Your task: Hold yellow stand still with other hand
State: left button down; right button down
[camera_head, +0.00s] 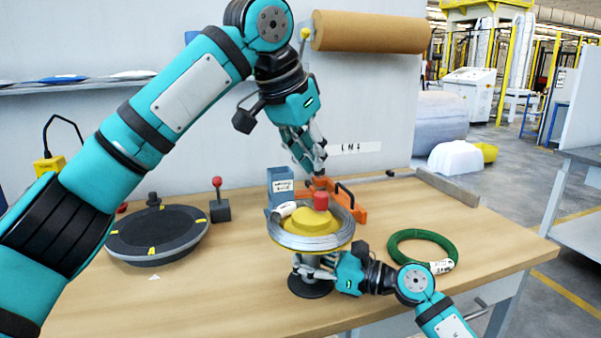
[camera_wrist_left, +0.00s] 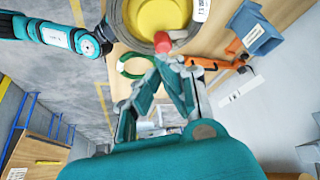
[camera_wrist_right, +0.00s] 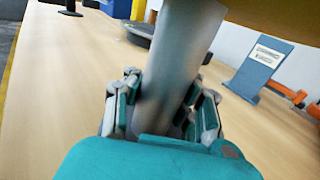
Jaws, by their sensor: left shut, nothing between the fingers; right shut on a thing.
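The yellow stand (camera_head: 311,218) is upright at the table's front middle, with a grey wire coil (camera_head: 312,240) around its top and a red knob (camera_head: 320,201) above its centre. Its yellow top (camera_wrist_left: 158,20) also shows in the left wrist view. My right gripper (camera_head: 304,268) is shut around the stand's grey post, below the coil and above the black base (camera_head: 310,287). The grey post (camera_wrist_right: 180,60) stands between the fingers in the right wrist view. My left gripper (camera_head: 318,172) is shut and empty, pointing down just above and behind the red knob.
A green coil (camera_head: 422,232) lies right of the stand. A black turntable (camera_head: 157,228) and a red-topped lever (camera_head: 218,206) are on the left. A blue holder (camera_head: 280,182) and an orange tool (camera_head: 352,200) are behind the stand. A brown roll (camera_head: 370,33) hangs above.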

aim_at(316, 204)
pick_arm(q)
jog(key=shift+s+d+f, duration=0.1)
jog(key=shift+f, duration=3.4)
jog(key=shift+w+d, duration=0.15)
jog(key=shift+w, duration=0.45)
jog(key=shift+w+a, duration=0.15)
jog(key=shift+a, duration=0.1)
jog(key=shift+w+a, duration=0.2)
jog(key=shift+w, duration=0.1)
